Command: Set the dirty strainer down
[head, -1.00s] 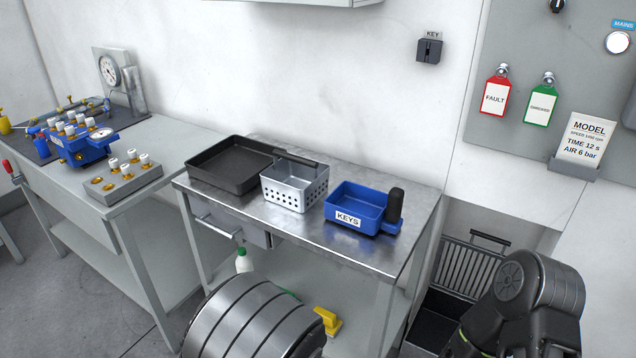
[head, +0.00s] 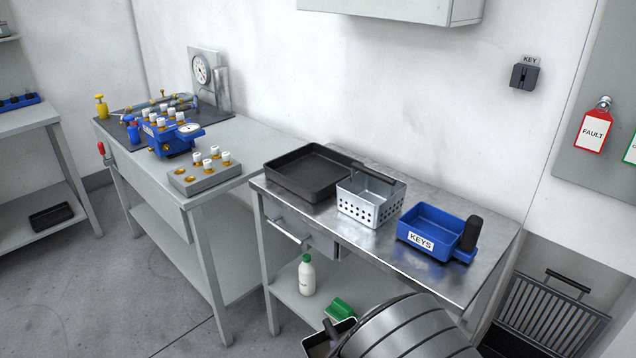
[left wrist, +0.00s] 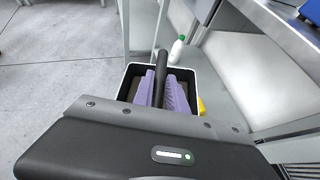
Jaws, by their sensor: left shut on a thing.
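My left gripper (left wrist: 165,92) is shut on the black handle (left wrist: 161,65) of a box-shaped strainer (left wrist: 131,72) with a pale rim and dark brown inside, in the left wrist view. I take it for the dirty strainer. It hangs over the floor beside the table's lower shelf. In the head view part of it (head: 318,346) shows at the bottom edge, and my left arm hides the rest. A black tray (head: 290,181) lies empty on the steel table. A clean-looking silver perforated basket (head: 368,206) stands beside it. My right gripper is out of view.
A blue KEYS bin (head: 421,240) sits right of the basket on the steel table (head: 398,268). The lower shelf holds a white bottle (head: 306,277) and a green item (head: 340,309). The grey bench (head: 215,195) stands left. Floor (head: 110,295) at left is open.

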